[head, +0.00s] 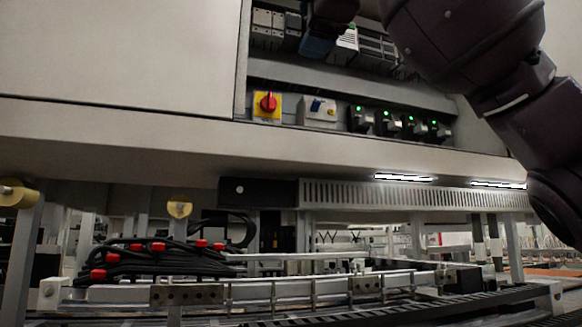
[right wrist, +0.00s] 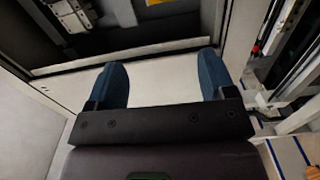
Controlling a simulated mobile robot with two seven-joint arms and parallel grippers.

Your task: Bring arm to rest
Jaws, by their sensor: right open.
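My right arm (head: 470,45) comes in at the upper right of the head view and bends across the top. My right gripper (head: 320,43) shows at the top edge of the head view, partly cut off, in front of the open electrical cabinet (head: 340,85). In the right wrist view the gripper (right wrist: 162,68) has its two blue fingers wide apart, with nothing between them. A pale panel surface lies beyond the fingers there. My left gripper is in neither view.
A red rotary switch (head: 268,102) on a yellow plate, a grey switch box (head: 318,110) and several green-lit modules (head: 362,118) line the cabinet's lower ledge. Below are a slotted duct (head: 400,194), black cables with red connectors (head: 150,250) and metal rails (head: 280,292).

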